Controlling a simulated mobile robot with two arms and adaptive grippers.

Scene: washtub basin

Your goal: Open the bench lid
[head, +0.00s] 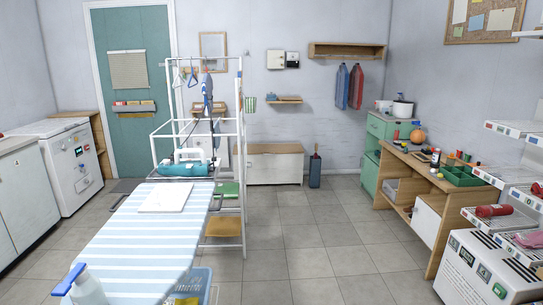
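A low white bench (275,168) with a wooden lid (272,149) stands against the back wall, across the room from me. The lid lies flat and looks closed. The left part of the bench is partly hidden behind the white rack. Neither of my grippers shows in the head view.
An ironing board (125,232) with a striped cover fills the near left, with a spray bottle (85,288) on it. A white rack (243,165) stands behind it. A wooden workbench (443,195) and white shelves (505,192) line the right. The tiled floor (305,235) between is clear.

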